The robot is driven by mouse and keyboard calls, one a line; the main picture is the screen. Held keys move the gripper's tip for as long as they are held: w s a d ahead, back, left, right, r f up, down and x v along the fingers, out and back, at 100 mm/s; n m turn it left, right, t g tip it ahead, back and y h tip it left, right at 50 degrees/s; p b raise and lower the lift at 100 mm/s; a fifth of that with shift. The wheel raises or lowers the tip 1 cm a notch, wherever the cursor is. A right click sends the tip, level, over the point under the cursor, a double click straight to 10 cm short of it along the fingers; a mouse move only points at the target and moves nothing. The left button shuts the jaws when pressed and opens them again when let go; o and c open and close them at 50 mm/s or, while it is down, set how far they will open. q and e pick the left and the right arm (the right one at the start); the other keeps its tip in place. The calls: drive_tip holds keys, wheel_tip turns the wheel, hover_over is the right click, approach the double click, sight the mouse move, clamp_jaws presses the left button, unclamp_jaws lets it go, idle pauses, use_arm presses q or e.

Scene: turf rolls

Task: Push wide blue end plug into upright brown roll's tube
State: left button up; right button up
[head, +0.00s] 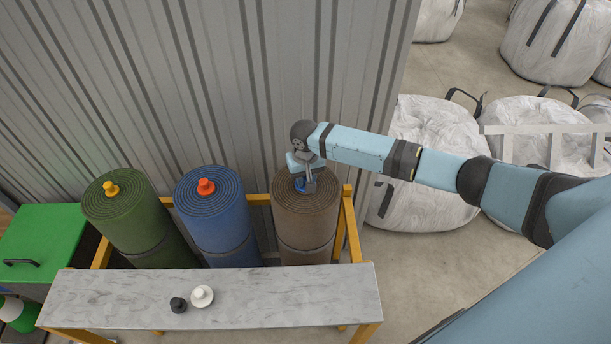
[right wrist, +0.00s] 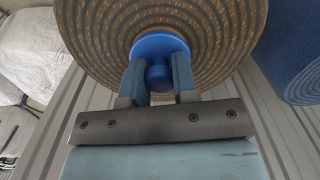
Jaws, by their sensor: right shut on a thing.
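The brown roll (head: 304,222) stands upright in the rack, at the right of three rolls. Its spiral top end (right wrist: 103,42) fills much of the right wrist view. The wide blue end plug (right wrist: 158,45) is at the middle of that end, its flange covering the tube mouth. I cannot tell whether the flange is flush or slightly proud. My right gripper (right wrist: 158,78) is shut on the plug's knob. In the head view the right gripper (head: 307,183) is above the roll's top, with a bit of the blue plug showing. My left gripper is not in view.
A green roll (head: 135,220) with a yellow plug (head: 111,188) and a blue roll (head: 213,220) with an orange plug (head: 206,186) stand alongside. A black plug (head: 178,305) and white plug (head: 202,296) lie on the grey shelf (head: 290,298). A corrugated wall (head: 230,80) rises behind.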

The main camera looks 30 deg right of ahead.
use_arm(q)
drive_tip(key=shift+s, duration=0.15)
use_arm(e)
drive_tip(key=shift+f, duration=0.15)
drive_tip(key=o, duration=0.8)
drive_tip(key=shift+c, duration=0.2)
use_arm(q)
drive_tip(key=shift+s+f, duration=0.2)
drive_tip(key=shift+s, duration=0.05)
use_arm(e)
drive_tip(key=shift+o, duration=1.2)
wheel_tip(320, 180, up, 6)
drive_tip(key=shift+r+b, duration=0.25)
drive_tip(key=shift+b, duration=0.3)
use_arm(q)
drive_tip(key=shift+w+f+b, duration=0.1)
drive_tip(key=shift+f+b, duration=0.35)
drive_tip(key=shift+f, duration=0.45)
use_arm(e)
wheel_tip(320, 180, up, 8)
drive_tip(key=shift+f, duration=0.25)
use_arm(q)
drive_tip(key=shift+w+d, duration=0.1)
